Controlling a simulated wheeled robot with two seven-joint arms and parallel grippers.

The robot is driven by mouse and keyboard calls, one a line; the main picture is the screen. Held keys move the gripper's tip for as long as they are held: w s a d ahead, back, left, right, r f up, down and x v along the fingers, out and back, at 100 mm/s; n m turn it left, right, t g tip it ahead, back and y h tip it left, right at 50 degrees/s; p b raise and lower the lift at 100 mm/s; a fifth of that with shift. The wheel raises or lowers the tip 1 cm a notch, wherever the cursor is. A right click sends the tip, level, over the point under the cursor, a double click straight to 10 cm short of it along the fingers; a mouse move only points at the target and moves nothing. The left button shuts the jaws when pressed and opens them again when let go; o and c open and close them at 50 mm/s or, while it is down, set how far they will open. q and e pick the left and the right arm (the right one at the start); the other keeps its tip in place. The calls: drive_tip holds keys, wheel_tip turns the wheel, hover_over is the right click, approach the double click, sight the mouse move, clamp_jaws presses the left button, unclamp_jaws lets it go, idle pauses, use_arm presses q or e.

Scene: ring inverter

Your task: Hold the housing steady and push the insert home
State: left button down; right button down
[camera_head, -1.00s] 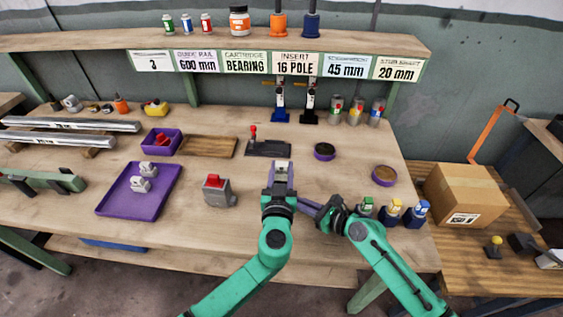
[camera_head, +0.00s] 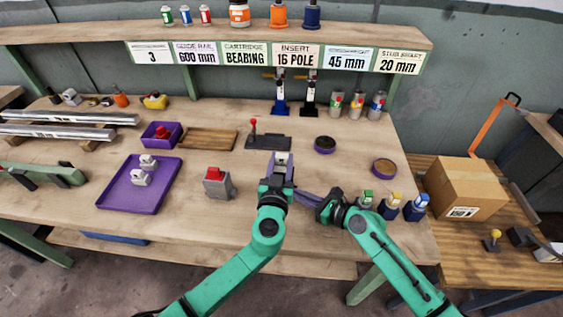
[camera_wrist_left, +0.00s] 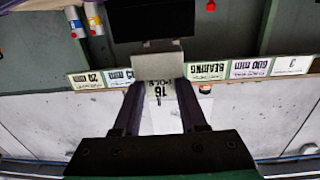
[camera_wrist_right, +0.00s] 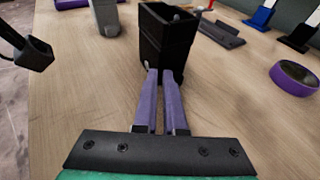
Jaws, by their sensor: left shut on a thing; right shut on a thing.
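The light grey insert (camera_head: 282,158) is between the purple fingers of my left gripper (camera_head: 281,168), near the middle of the bench. It shows as a grey block in the left wrist view (camera_wrist_left: 160,66). My left gripper is shut on it. The black housing (camera_wrist_right: 166,48) stands upright between the fingertips of my right gripper (camera_wrist_right: 168,74), which is shut on it. A black block in the left wrist view (camera_wrist_left: 150,20) lies beyond the insert and looks like this housing. In the head view my left gripper mostly hides the housing. How deep the insert sits cannot be told.
A grey fixture with a red top (camera_head: 217,183) stands left of my grippers. A purple tray (camera_head: 128,200) lies farther left. Several coloured bottles (camera_head: 390,207) stand close to my right arm.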

sight(282, 170)
use_arm(q)
drive_tip(key=shift+h, duration=0.3)
use_arm(e)
drive_tip(key=shift+d+f, duration=0.1)
drive_tip(key=shift+f, duration=0.05)
idle(0.4)
use_arm(q)
drive_tip(key=shift+w+f, duration=0.1)
drive_tip(key=shift+f, duration=0.65)
drive_tip(key=shift+w+f, duration=0.1)
drive_tip(key=shift+f, duration=0.2)
use_arm(e)
drive_tip(key=shift+w, duration=0.1)
use_arm(q)
drive_tip(key=shift+f, duration=0.2)
drive_tip(key=shift+d+f, duration=0.1)
drive_tip(key=shift+f, duration=0.55)
drive_tip(key=shift+f, duration=0.1)
drive_tip(key=shift+c, duration=1.9)
unclamp_jaws()
